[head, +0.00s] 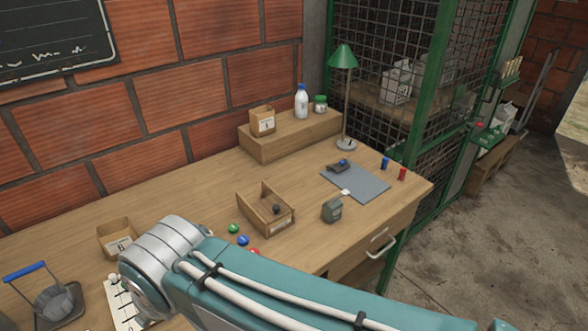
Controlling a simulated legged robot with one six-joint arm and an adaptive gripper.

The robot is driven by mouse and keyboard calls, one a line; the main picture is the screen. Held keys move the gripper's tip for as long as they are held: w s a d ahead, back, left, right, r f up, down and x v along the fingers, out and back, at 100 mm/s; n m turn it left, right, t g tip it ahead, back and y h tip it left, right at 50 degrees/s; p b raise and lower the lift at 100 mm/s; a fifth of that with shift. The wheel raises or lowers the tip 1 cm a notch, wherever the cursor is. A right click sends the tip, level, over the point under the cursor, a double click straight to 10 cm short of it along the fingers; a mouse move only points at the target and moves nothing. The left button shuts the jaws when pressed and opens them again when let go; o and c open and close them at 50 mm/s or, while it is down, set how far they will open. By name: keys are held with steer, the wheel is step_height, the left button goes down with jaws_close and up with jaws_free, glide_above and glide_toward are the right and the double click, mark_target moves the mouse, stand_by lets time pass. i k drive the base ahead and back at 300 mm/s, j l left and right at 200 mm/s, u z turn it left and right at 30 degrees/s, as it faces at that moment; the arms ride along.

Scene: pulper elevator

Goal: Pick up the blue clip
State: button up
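Several small blue items lie on the wooden table, and I cannot tell for sure which is the blue clip. A small upright blue piece (385,163) stands near the right end, beside a red one (402,174). A small round blue piece (243,240) lies between a green one (233,228) and a partly hidden red one (253,251), near the front edge. Another blue bit (343,162) sits on a dark object on the grey mat (365,187). My arm crosses the lower picture in front of the table. My gripper is not in view.
An open wooden box (285,217) and a grey device (332,209) stand mid-table. A green lamp (343,57) and a wooden riser (291,139) with a bottle stand behind. A small open box (117,240) and a blue-handled object (55,300) are at left. A wire cage (385,90) borders the right.

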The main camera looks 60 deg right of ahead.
mark_target(385, 160)
steer(key=k+l, duration=0.25)
steer(key=l, duration=0.15)
steer(key=k+l+z, duration=0.1)
steer(key=k+l, duration=0.15)
steer(key=l+z, duration=0.2)
steer(key=z, duration=1.95)
steer(key=i+l+u, duration=0.1)
steer(key=i+l, duration=0.25)
steer(key=i+l+u, duration=0.15)
steer(key=i+l, duration=0.15)
steer(key=l, duration=0.15)
steer(key=i+l+u, duration=0.1)
steer(key=i+l, duration=0.2)
steer(key=l, duration=0.15)
